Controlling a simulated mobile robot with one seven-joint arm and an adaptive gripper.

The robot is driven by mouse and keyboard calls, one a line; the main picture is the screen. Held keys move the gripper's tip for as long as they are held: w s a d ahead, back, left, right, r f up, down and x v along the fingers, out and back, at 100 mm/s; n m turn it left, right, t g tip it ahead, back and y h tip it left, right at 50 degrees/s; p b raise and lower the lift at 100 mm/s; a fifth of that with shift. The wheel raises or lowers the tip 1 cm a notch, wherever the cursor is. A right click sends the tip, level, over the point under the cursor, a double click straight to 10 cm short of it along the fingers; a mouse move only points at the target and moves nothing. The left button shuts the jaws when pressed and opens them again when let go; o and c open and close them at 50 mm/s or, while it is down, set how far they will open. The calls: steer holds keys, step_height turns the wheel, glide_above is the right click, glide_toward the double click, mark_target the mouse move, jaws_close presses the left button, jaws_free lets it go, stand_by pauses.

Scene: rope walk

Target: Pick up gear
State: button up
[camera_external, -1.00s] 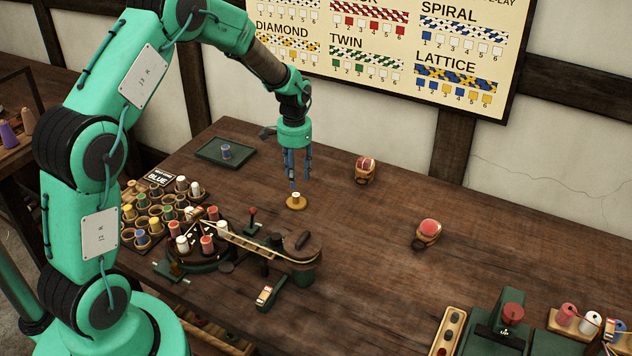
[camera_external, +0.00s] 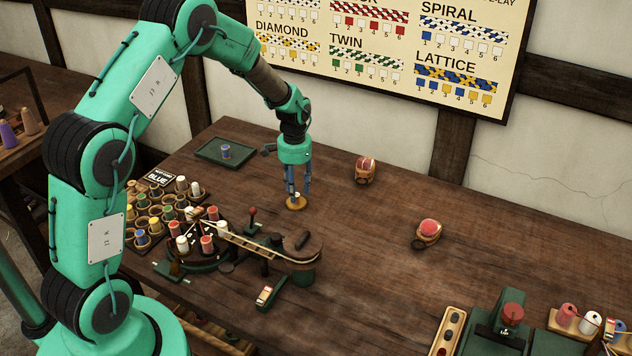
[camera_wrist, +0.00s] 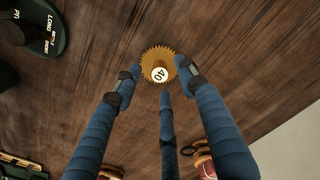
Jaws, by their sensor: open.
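The gear (camera_external: 297,204) is a small brass disc with a raised pale hub, lying flat on the wooden table. In the wrist view the toothed gear (camera_wrist: 158,64) shows a white cap marked 40 on its hub. My gripper (camera_external: 297,192) points down right over the gear. In the wrist view the three blue fingers of my gripper (camera_wrist: 158,85) are spread apart around the hub, two at the sides and one below it. The fingers are open, and I cannot tell whether any of them touches the gear.
A green machine with bobbins (camera_external: 200,245) and a red-knobbed lever (camera_external: 252,212) stand to the front left. A dark tray (camera_external: 225,152) with a blue spool lies behind left. The table between is clear.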

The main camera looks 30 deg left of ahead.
steer(key=shift+f, duration=1.4)
jaws_close()
